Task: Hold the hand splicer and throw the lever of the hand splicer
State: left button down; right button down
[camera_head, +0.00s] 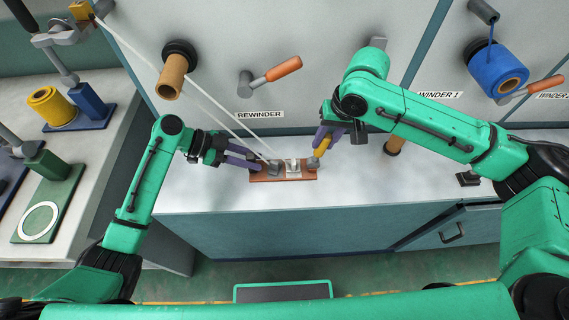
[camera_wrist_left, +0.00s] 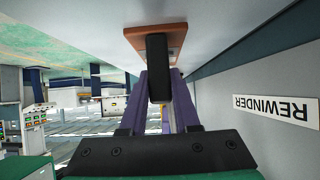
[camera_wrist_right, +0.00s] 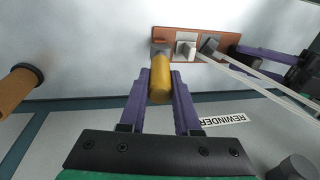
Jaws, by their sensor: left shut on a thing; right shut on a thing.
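The hand splicer is a brown base (camera_head: 284,177) with grey blocks, on the light counter below the REWINDER label. My left gripper (camera_head: 258,163) is at its left end, with purple fingers shut on a dark grey block (camera_wrist_left: 157,68) of the splicer. The lever of the hand splicer has a yellow handle (camera_wrist_right: 160,80) standing up at the base's right end. My right gripper (camera_head: 322,139) is shut on this handle, one finger on each side. In the right wrist view the splicer base (camera_wrist_right: 224,38) shows beyond the handle.
Pale tape strands (camera_head: 190,82) run from the upper left to the splicer. The rewinder panel (camera_head: 330,65) with a brown core (camera_head: 171,78) and an orange crank (camera_head: 283,69) rises behind. The counter front (camera_head: 235,198) is clear.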

jog(key=shift+d+f+y, duration=0.2)
jog(key=shift+d+y, duration=0.5)
jog(key=shift+d+f+y, duration=0.25)
jog(key=shift+d+y, duration=0.25)
jog(key=shift+y, duration=0.1)
jog(key=c, duration=0.5)
grip_release()
jog(key=shift+c, duration=0.2)
